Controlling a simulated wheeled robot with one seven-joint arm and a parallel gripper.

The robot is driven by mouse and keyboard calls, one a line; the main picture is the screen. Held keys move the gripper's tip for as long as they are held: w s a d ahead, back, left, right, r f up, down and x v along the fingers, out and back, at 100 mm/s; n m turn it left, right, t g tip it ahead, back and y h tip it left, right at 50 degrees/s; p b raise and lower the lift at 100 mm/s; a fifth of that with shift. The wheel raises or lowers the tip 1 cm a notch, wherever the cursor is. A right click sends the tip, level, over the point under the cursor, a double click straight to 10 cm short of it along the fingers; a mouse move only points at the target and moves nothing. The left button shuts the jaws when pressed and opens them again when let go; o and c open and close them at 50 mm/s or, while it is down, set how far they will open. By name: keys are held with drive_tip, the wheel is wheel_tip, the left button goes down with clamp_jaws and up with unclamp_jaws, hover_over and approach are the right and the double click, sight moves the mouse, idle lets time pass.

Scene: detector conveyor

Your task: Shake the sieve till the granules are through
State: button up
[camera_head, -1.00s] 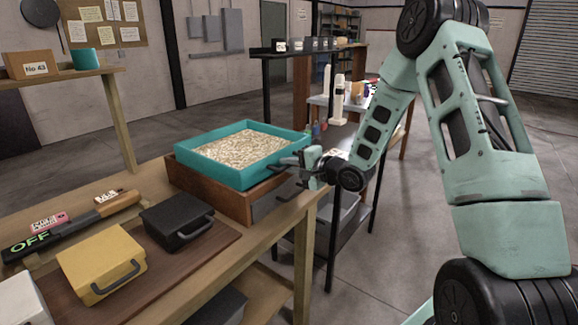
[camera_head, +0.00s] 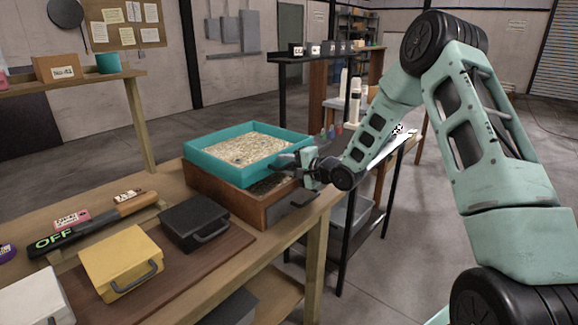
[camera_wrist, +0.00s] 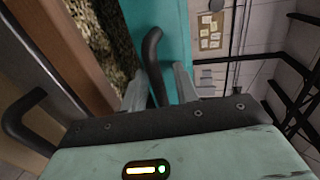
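The teal square sieve (camera_head: 222,168) holds a layer of pale, mixed granules (camera_head: 245,149). It sits over a wooden box (camera_head: 235,203), offset towards the back left, so a strip of the box's dark inside shows along the near right side. In the wrist view, speckled granules (camera_wrist: 112,40) lie in shade between the box's wooden edge and the sieve's teal wall (camera_wrist: 176,35). My gripper (camera_head: 299,160) is at the sieve's near right side. In the wrist view its fingers (camera_wrist: 160,85) close around the sieve's dark curved handle (camera_wrist: 152,50).
A black box (camera_head: 193,222), a yellow box (camera_head: 120,263) and a white box (camera_head: 35,298) stand on the bench left of the sieve. A dark bar marked OFF (camera_head: 62,238) lies behind them. The box's dark drawer handle (camera_wrist: 25,120) sticks out near my gripper.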

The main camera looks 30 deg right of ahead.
drive_tip(key=b+v, duration=0.1)
drive_tip(key=v, duration=1.6)
drive_tip(key=shift+s, duration=0.25)
